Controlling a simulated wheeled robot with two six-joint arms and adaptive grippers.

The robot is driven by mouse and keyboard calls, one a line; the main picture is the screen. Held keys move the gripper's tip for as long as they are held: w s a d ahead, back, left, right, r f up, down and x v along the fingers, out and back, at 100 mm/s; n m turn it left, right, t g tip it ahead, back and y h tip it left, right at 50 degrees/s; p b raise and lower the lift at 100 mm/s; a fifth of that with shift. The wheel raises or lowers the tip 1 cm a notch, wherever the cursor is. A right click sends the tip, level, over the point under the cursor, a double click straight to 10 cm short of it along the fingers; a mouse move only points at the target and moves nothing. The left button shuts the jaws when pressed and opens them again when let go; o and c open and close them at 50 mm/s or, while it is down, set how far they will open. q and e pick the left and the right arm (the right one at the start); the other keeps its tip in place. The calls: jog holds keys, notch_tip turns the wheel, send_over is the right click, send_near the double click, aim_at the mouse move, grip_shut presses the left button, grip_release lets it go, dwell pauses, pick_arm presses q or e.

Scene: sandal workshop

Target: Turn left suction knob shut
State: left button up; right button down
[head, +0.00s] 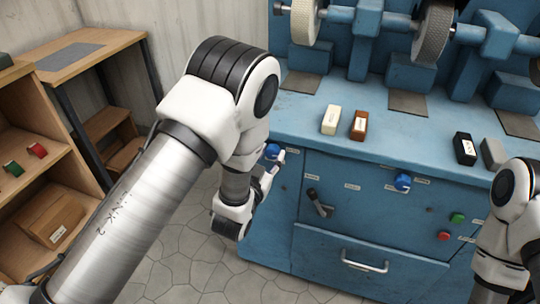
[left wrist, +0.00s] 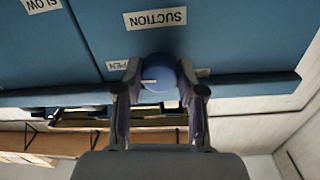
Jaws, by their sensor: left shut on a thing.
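The left suction knob (head: 272,150) is round and blue and sits on the upper left of the blue machine's front. In the left wrist view the knob (left wrist: 158,76) lies between the two fingers of my left gripper (left wrist: 158,88), which is shut on it. Labels reading SUCTION (left wrist: 156,18) and, partly hidden, OPEN show beside it. In the head view my left gripper (head: 275,160) is partly hidden by its own wrist. My right arm enters at the lower right; its gripper is out of view.
A second blue knob (head: 402,182), a dark lever (head: 318,203), and green (head: 457,217) and red (head: 444,236) buttons are on the machine front. Several blocks lie on the blue bench top (head: 300,112). A wooden shelf (head: 30,175) stands at the left. Tiled floor is bare between.

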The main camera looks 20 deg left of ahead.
pick_arm(q)
jog(key=shift+n, duration=0.3)
jog(key=n+p, duration=0.1)
jog(key=n, duration=0.3)
jog(key=shift+n+p, duration=0.3)
jog(key=shift+p, duration=0.05)
jog(key=n+p, duration=0.1)
jog(key=n, duration=0.2)
jog(key=shift+r+n, duration=0.1)
jog(key=shift+n, duration=0.2)
jog(key=n+p, duration=0.3)
jog(key=n, duration=0.2)
jog(key=shift+d+n, duration=0.1)
jog(key=shift+n, duration=0.2)
jog(key=shift+n+y+p, duration=0.3)
jog(key=shift+n+p, duration=0.8)
jog(key=shift+n, duration=0.9)
jog(key=o, duration=1.1)
jog(key=shift+o, duration=0.2)
jog(key=shift+s, duration=0.1)
